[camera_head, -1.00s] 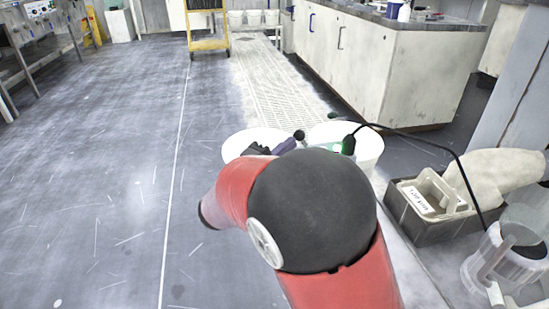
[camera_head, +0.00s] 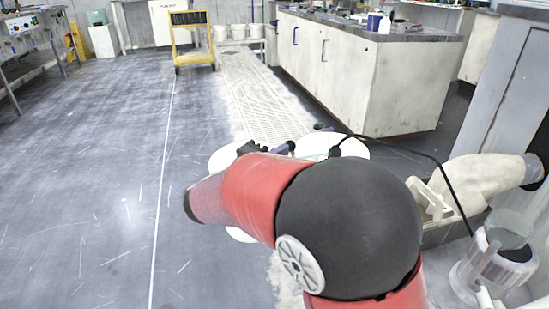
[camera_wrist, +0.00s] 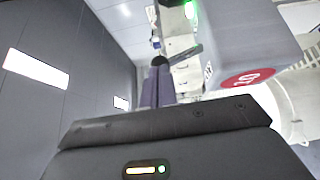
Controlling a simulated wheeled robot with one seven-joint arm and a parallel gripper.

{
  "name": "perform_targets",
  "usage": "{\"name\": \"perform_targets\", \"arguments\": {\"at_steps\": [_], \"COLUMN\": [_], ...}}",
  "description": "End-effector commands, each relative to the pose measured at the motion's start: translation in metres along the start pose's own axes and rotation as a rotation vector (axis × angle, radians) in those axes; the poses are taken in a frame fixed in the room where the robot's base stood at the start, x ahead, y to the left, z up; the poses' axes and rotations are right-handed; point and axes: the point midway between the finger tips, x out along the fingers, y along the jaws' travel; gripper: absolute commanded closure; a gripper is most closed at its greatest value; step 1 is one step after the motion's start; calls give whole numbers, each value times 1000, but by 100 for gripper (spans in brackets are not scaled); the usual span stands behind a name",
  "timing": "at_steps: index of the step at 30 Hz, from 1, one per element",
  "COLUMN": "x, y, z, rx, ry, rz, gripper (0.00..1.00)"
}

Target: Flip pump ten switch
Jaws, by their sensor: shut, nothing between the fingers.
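In the wrist view a grey box (camera_wrist: 245,45) with a red round label reading 10 (camera_wrist: 248,78) stands at the upper right. A green light (camera_wrist: 191,9) glows on its left side. A dark lever (camera_wrist: 183,54) sticks out from the box toward my fingers. My gripper (camera_wrist: 157,72) is shut and empty, its purple fingers at or very near the lever's dark round end (camera_wrist: 159,61); I cannot tell if they touch. In the head view my gripper (camera_head: 280,150) shows beyond my red arm, which hides most of the box.
White buckets (camera_head: 224,156) stand behind my arm. A black cable (camera_head: 400,148) arcs to the right. A jug (camera_head: 490,268) and a grey caddy (camera_head: 436,236) are at the lower right. A cabinet (camera_head: 365,85) stands behind. The floor at left is open.

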Motion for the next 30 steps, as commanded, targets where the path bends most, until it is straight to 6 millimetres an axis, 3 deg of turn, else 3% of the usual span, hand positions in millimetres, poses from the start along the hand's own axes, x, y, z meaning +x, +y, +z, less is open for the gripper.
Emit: {"name": "perform_targets", "arguments": {"at_steps": [19,30], "x": [37,35], "y": [19,21], "z": [24,23], "rx": [327,323], "ry": [-2,0], "rz": [-493,-496], "gripper": [100,100]}}
